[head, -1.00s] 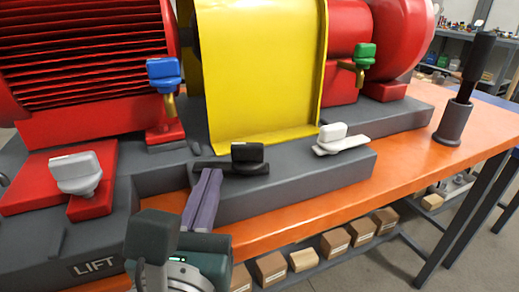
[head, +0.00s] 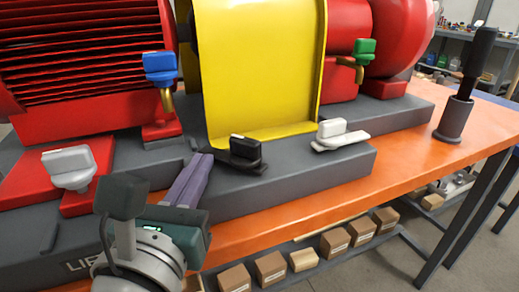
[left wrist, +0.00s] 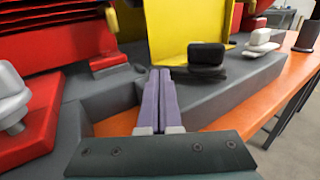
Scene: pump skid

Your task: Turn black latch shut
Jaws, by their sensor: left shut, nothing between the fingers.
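The black latch (head: 245,150) sits on the grey skid base in front of the yellow guard. Its upright knob stands on a flat black lever angled from back left to front right; it also shows in the left wrist view (left wrist: 207,55). My left gripper (head: 207,158) has its purple fingers pressed together and empty, with the tips just left of the lever's left end. The fingertips also show in the left wrist view (left wrist: 160,72), beside the lever. I cannot tell whether they touch it. My right gripper is out of view.
A white latch (head: 332,130) is to the right, a grey-white latch (head: 70,162) on the red block at left. Blue (head: 161,66) and green (head: 365,48) valve handles stand behind. The yellow guard (head: 265,75) rises behind the black latch.

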